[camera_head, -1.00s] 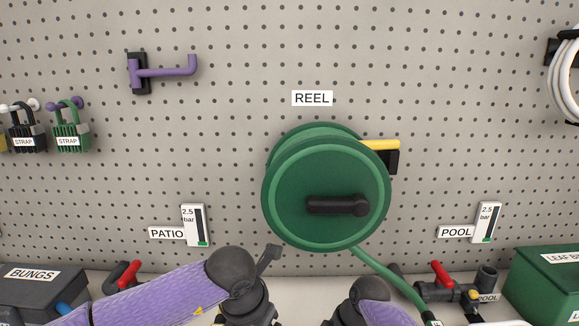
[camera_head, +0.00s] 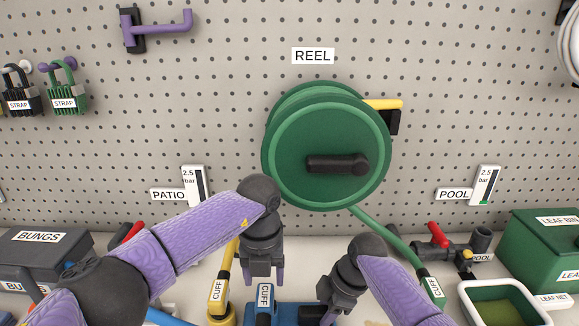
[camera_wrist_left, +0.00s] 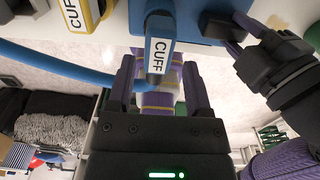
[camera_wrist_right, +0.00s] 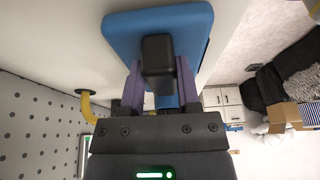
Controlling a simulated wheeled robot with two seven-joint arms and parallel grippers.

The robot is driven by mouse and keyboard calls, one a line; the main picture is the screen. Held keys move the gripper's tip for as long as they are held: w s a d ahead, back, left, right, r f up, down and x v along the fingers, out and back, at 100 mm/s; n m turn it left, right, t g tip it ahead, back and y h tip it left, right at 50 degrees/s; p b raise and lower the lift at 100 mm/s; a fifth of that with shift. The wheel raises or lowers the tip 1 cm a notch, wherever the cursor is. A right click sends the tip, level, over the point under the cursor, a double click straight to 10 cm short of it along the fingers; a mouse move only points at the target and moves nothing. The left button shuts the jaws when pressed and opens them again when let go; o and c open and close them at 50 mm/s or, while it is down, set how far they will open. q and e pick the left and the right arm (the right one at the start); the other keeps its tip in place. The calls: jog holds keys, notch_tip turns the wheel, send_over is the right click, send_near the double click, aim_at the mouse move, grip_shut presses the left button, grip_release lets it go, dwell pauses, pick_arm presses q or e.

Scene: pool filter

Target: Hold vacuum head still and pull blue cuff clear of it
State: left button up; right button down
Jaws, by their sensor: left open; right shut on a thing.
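The blue vacuum head (camera_head: 292,314) lies on the bench at the bottom of the head view, partly hidden by my right gripper. It also shows in the right wrist view (camera_wrist_right: 192,28). The blue cuff (camera_head: 264,308), with a white CUFF label, is at the left end of the head. My left gripper (camera_head: 263,280) is open above it. In the left wrist view the cuff (camera_wrist_left: 160,28) lies between the open fingers, apparently not gripped. My right gripper (camera_head: 328,313) is shut on the head's black grip block (camera_wrist_right: 157,55).
A yellow cuff (camera_head: 218,305) stands close left of the blue one. A green hose cuff (camera_head: 433,288) and a white-rimmed tray (camera_head: 464,290) are to the right. The green reel (camera_head: 325,150) hangs on the pegboard behind. A bungs box (camera_head: 45,245) is at left.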

pick_arm(q)
jog(key=shift+f, duration=1.3)
grip_shut()
jog(key=shift+r, duration=0.15)
jog(key=shift+r, duration=3.6)
pick_arm(e)
jog(key=shift+c, duration=1.2)
grip_release()
